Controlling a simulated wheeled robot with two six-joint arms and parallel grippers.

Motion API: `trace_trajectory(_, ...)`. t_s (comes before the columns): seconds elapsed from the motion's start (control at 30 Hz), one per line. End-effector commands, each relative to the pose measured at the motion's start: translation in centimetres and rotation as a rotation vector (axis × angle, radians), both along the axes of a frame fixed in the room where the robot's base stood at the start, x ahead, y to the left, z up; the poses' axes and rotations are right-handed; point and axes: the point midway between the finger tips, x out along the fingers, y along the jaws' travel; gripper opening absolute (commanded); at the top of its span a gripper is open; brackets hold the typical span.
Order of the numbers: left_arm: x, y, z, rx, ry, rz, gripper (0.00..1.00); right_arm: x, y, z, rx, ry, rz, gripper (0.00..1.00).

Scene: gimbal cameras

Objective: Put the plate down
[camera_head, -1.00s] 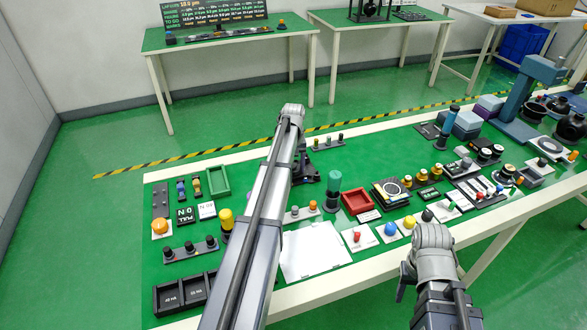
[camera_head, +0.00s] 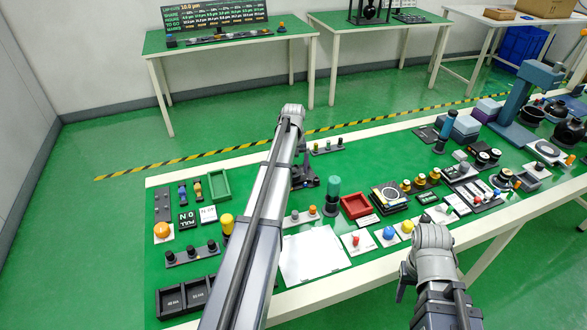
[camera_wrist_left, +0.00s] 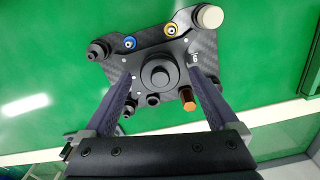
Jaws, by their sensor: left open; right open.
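A dark carbon-look plate (camera_wrist_left: 160,75) lies in the middle of the left wrist view. It carries a large round black knob at its centre and smaller fittings around its edge, among them a blue ring, a yellow ring, a cream cap and an orange-brown post. My left gripper (camera_wrist_left: 163,85) is open, its two dark fingers on either side of the central knob; I cannot tell whether they touch it. In the head view, dark parts show beside my left arm over the green table, and the arm hides much of them. My right gripper (camera_head: 404,281) is open, low at the right-centre, partly hidden.
The green table (camera_head: 350,165) holds several small fittings. A green tray (camera_head: 219,186), a red tray (camera_head: 355,206), a white sheet (camera_head: 312,258) and a green-topped post (camera_head: 332,192) stand near my left arm. A bare green strip lies along the table's back edge.

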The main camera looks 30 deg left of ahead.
Motion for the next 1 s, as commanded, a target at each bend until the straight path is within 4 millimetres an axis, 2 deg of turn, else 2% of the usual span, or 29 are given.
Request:
trace_trajectory(0.03,0.0,0.0,1.4,0.0,0.0,0.0,0.93,0.0,0.0,1.4,0.0,0.0,0.0,0.5)
trace_trajectory(0.6,0.0,0.0,9.8,0.0,0.0,0.0,0.93,0.0,0.0,9.8,0.0,0.0,0.0,0.5)
trace_trajectory(0.73,0.0,0.0,10.6,0.0,0.0,0.0,0.93,0.0,0.0,10.6,0.0,0.0,0.0,0.5)
trace_trajectory(1.0,0.0,0.0,10.5,0.0,0.0,0.0,0.93,0.0,0.0,10.5,0.0,0.0,0.0,0.5)
